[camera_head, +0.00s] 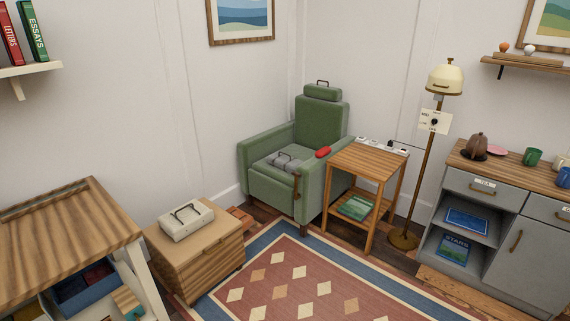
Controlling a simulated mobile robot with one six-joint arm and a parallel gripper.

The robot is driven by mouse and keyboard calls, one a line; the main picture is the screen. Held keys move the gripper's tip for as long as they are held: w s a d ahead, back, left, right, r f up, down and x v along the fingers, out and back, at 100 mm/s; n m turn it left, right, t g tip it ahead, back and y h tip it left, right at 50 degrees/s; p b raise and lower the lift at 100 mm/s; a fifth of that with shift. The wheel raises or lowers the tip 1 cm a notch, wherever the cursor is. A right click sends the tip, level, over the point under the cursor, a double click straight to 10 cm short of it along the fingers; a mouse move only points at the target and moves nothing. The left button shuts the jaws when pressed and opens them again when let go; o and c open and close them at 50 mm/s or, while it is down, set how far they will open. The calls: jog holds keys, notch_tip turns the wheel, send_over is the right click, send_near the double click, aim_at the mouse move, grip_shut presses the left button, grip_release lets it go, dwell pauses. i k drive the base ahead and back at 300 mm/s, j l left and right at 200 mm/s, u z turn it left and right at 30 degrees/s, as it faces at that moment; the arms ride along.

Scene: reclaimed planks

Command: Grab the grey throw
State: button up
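A grey folded bundle (284,163), which looks like the grey throw, lies on the seat of the green armchair (322,122). A thin dark loop stands up from its top like a handle. The chair's armrests stand on both sides of it. My gripper is not in view.
A side table (369,164) with small items on top stands right of the armchair, near a floor lamp (418,188). A wooden chest (214,245) bearing a pale handled bundle (187,221) stands at front left. A patterned rug (330,285) covers open floor. A grey cabinet (499,189) is at right.

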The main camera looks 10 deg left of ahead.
aim_at(283, 160)
jog(key=i+j+u, duration=0.1)
jog(key=i+u, duration=0.4)
jog(key=i, duration=1.25)
jog(key=i+u, duration=0.15)
jog(key=i, duration=0.4)
jog(key=i+l, duration=0.15)
jog(key=i, duration=0.35)
jog(key=i+l+u, duration=0.1)
jog(key=i, duration=0.45)
jog(key=i+l, duration=0.15)
jog(key=i, duration=0.35)
jog(key=i+l+u, duration=0.15)
jog(key=i, duration=0.35)
